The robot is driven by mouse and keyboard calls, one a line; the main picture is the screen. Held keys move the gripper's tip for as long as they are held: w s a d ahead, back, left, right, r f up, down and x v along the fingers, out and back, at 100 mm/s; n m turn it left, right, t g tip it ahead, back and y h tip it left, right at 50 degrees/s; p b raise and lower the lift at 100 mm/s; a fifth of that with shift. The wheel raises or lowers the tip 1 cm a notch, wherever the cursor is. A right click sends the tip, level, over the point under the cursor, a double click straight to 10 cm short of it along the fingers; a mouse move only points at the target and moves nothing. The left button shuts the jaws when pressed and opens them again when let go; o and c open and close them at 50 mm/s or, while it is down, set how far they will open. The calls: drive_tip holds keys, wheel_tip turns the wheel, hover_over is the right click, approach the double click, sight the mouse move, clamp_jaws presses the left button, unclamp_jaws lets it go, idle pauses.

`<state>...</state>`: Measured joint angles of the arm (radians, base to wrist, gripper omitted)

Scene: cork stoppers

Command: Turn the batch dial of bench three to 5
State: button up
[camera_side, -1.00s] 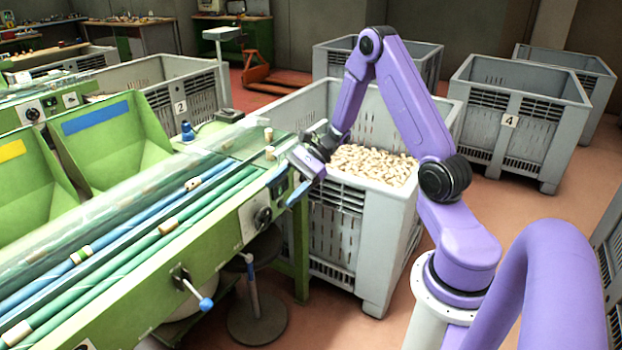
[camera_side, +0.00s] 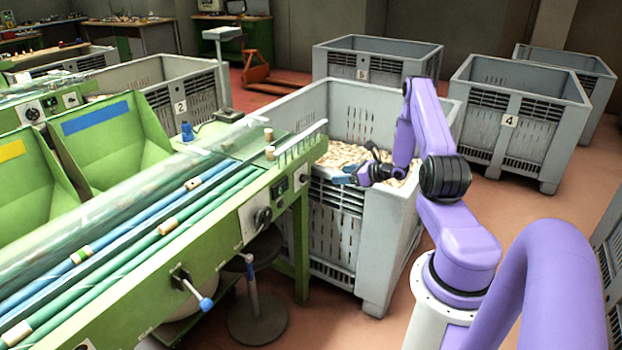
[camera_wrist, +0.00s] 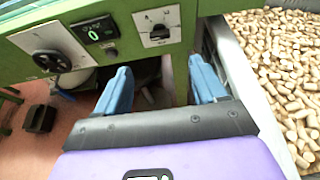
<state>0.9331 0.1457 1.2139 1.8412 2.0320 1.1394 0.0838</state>
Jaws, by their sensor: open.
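The green bench front (camera_side: 225,240) carries a white plate with a large black knob (camera_side: 262,216), a dark display (camera_side: 280,188) and a smaller white switch plate (camera_side: 301,178). In the wrist view the large knob (camera_wrist: 52,60) is at the upper left, the display (camera_wrist: 94,32) reads a green 0, and the small plate with its black knob (camera_wrist: 160,32) is top centre. I cannot tell which knob is the batch dial. My gripper (camera_side: 342,178) is open and empty, over the crate's near edge, right of the panel. Its blue fingers (camera_wrist: 160,84) point towards the panel, touching nothing.
A grey crate (camera_side: 340,245) full of corks (camera_side: 348,155) stands right of the bench end. A crank with a blue handle (camera_side: 206,303) sticks out lower on the bench. A dark stool (camera_side: 257,315) stands below. Green and blue tubes run along the bench top.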

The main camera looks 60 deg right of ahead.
sight(306, 177)
drive_tip(key=x, duration=1.4)
drive_tip(key=shift+w+f, duration=0.15)
drive_tip(key=shift+w, duration=0.05)
drive_tip(key=c, duration=1.1)
